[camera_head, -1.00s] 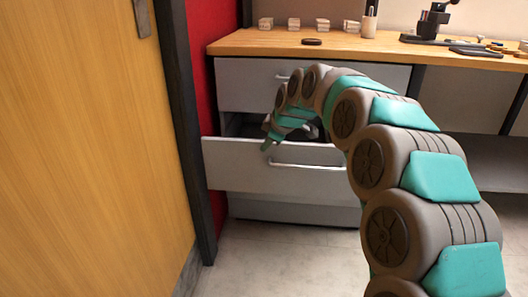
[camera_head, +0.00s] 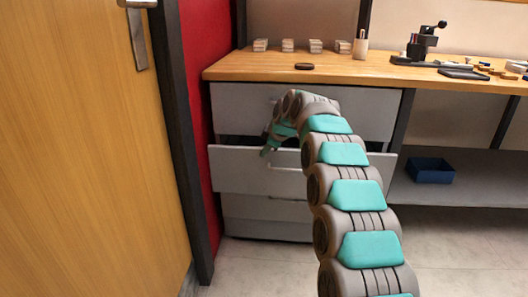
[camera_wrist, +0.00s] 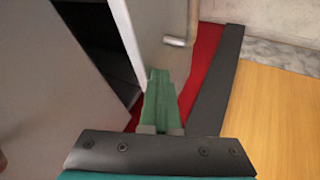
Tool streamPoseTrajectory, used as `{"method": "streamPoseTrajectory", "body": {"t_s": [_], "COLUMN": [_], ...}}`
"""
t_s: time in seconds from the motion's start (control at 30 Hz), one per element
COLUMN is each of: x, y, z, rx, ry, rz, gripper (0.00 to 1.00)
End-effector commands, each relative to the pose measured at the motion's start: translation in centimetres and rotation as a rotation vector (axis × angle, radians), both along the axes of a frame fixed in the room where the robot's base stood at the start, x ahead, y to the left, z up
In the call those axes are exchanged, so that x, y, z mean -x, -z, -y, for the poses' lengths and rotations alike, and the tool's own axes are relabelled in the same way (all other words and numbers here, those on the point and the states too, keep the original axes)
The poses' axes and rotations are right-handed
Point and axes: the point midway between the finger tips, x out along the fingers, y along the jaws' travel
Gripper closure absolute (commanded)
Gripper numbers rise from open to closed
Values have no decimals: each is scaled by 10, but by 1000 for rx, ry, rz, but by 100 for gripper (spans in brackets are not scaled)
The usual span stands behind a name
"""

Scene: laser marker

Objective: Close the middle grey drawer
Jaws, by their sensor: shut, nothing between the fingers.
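The middle grey drawer (camera_head: 235,172) is partly open in the head view. Its front stands out from the cabinet, with a dark gap above it. Its handle (camera_head: 287,169) is partly behind my arm. My gripper (camera_head: 265,151) is shut and empty at the top left part of the drawer front; contact is hard to tell. In the wrist view my shut fingers (camera_wrist: 161,95) point at the drawer front (camera_wrist: 150,25), near its end by the red wall. The drawer handle (camera_wrist: 175,41) shows just beyond them, and the dark drawer inside lies to the left.
The top drawer (camera_head: 240,105) and bottom drawer (camera_head: 245,208) look shut. The wooden worktop (camera_head: 400,72) carries small blocks and tools. A yellow door (camera_head: 85,150) and red wall (camera_head: 200,120) stand left. A blue bin (camera_head: 431,170) sits on the right shelf. Floor in front is clear.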

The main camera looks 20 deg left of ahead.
Motion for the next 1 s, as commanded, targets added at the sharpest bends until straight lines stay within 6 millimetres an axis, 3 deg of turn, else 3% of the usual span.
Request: {"method": "streamPoseTrajectory", "body": {"t_s": [0.5, 1.0], "x": [-30, -47], "y": [-1, -2], "z": [-7, -10], "rx": [-1, -2], "ry": [2, 2], "rz": [0, 1], "gripper": [100, 100]}}
